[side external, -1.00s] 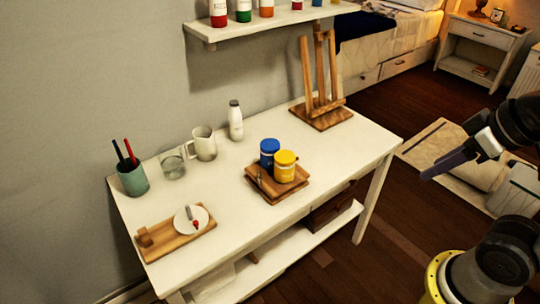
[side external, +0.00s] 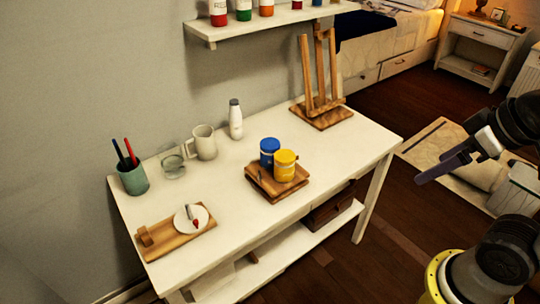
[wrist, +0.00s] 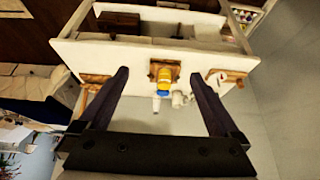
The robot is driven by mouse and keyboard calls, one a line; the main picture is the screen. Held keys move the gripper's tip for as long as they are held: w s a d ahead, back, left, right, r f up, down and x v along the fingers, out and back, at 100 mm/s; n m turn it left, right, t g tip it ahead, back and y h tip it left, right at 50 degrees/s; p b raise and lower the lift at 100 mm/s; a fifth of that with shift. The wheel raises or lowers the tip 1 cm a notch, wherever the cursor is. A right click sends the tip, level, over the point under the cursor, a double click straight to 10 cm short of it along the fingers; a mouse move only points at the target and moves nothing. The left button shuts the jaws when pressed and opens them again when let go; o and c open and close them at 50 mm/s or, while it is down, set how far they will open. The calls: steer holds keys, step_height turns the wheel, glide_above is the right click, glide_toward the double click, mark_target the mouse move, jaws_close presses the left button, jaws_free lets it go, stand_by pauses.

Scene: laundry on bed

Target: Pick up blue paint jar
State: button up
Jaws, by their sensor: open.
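The blue paint jar (side external: 269,151) stands upright on a small wooden tray (side external: 262,190) in the middle of the white table. A yellow paint jar (side external: 285,166) stands right beside it, in front and to the right in the side view. In the wrist view the yellow jar (wrist: 164,76) largely covers the blue jar (wrist: 163,88), which shows just below it. My gripper (side external: 420,181) is off the table's right edge in the side view, well apart from the jars. It is open and empty, and its two fingers (wrist: 160,85) frame the jars in the wrist view.
A white bottle (side external: 236,119), a mug (side external: 204,142), a glass (side external: 173,166) and a green brush cup (side external: 132,178) stand along the wall side. A wooden easel (side external: 321,90) is at the far right. A wooden board (side external: 165,243) with a white palette lies front left. A shelf (side external: 270,22) hangs above.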

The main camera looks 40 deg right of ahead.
mark_target(272, 144)
steer(key=w+r+t, duration=0.6)
steer(key=w+r, duration=0.2)
steer(key=w, duration=0.5)
steer(key=w+n+t, duration=0.2)
steer(key=w+t, duration=0.2)
steer(key=w, duration=1)
steer(key=w+a+f+y, duration=0.25)
steer(key=w+f, duration=0.35)
steer(key=f, duration=0.5)
step_height(272, 144, down, 14)
steer(key=d+g, duration=0.1)
steer(key=g, duration=0.1)
steer(key=x, duration=0.7)
steer(key=shift+w+f, duration=0.15)
steer(key=shift+f, duration=0.2)
steer(key=shift+a+x, duration=0.2)
steer(key=shift+x, duration=2.45)
steer(key=shift+f, duration=0.1)
